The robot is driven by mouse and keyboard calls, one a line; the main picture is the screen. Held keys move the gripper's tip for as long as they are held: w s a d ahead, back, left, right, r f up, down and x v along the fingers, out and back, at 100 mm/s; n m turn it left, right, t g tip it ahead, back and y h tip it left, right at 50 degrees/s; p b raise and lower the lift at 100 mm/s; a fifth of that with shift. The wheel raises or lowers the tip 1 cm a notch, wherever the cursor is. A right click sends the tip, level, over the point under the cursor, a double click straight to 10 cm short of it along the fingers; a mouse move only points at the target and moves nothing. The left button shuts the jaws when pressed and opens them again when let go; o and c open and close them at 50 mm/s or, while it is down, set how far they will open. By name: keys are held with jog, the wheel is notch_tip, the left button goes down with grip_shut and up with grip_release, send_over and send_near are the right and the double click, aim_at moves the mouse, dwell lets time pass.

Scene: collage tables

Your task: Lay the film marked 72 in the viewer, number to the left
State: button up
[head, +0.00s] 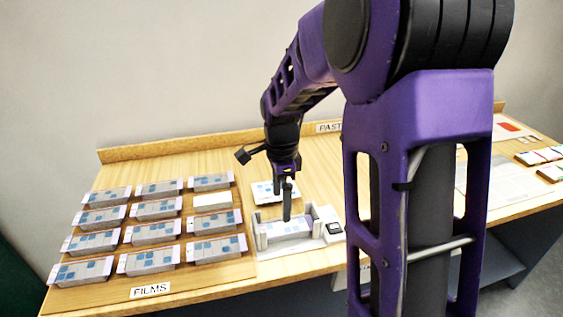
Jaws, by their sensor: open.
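The viewer (260,242) is a grey open-topped box on the wooden table, right of the films. A pale film with blue patches (289,229) appears to lie inside it; its number is too small to read and I cannot tell which way it points. My gripper (287,212) is open and points down over the viewer, its fingers in front of the film's far part. I cannot tell whether the fingers touch it. Several more films (152,262) stand in rows on the left, most with blue-patched tops. Their numbers are unreadable, so I cannot pick out 72.
One holder in the rows has a plain white top (212,200). A white card with blue patches (262,191) lies behind the viewer. A small dark-topped device (334,229) sits at the viewer's right. A FILMS label (150,290) marks the front edge. My arm hides the table's middle right.

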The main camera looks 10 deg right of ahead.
notch_tip(320, 180, up, 11)
jog(key=p, duration=0.1)
jog(key=shift+f+p, duration=0.15)
jog(key=shift+p, duration=0.15)
